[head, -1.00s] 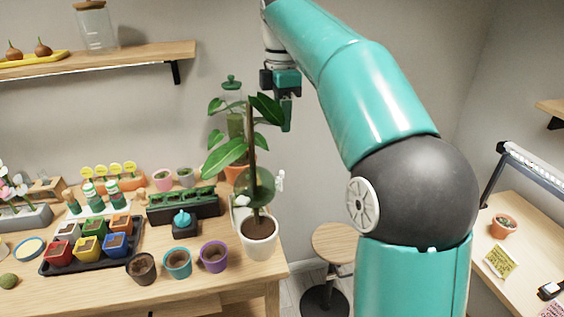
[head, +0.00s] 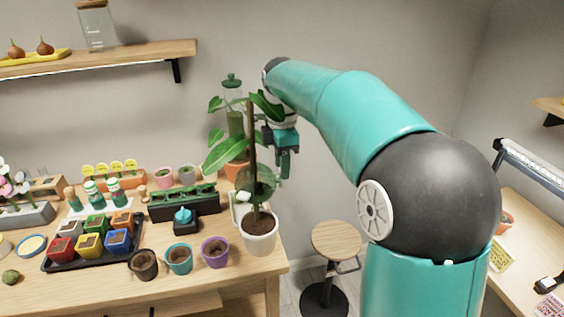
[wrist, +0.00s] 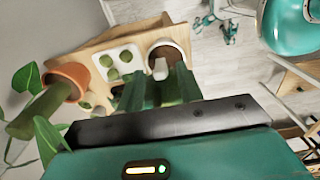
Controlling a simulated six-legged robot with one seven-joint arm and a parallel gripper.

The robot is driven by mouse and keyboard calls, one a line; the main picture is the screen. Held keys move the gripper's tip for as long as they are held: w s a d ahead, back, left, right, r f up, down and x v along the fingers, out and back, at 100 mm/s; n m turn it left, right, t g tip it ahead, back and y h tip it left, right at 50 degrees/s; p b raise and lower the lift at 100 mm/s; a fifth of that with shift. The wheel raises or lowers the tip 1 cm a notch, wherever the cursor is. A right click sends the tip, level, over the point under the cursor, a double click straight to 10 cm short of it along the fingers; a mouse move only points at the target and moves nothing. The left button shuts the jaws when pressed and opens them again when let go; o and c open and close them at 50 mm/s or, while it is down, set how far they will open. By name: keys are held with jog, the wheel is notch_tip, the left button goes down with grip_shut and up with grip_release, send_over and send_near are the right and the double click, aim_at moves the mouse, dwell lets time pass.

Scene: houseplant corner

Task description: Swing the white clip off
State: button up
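The white clip (wrist: 161,69) shows in the wrist view just beyond my fingertips, in front of the dark soil of a pot. My gripper (head: 284,172) points down just right of the staked plant. In the wrist view its two green fingers (wrist: 160,85) stand apart, with the clip between and beyond their tips; I see no contact. The plant's dark stake (head: 252,140) rises upright from a white pot (head: 260,235) at the table's right corner.
Purple (head: 215,254), teal (head: 179,260) and dark (head: 143,265) pots stand along the front. A stool (head: 338,240) is right of the wooden table.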

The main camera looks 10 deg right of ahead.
grip_shut()
jog(key=shift+d+r, duration=0.1)
jog(key=shift+d, duration=0.05)
jog(key=shift+d+f+y, duration=0.45)
jog(key=shift+d+y, duration=0.4)
jog(key=shift+y, duration=0.8)
jog(key=shift+d+f+y, duration=0.45)
jog(key=shift+d+y, duration=0.35)
jog(key=shift+y, duration=0.9)
jog(key=shift+d+f+y, duration=0.45)
jog(key=shift+d+y, duration=0.4)
jog(key=shift+y, duration=0.8)
grip_release()
jog(key=shift+d+f, duration=0.1)
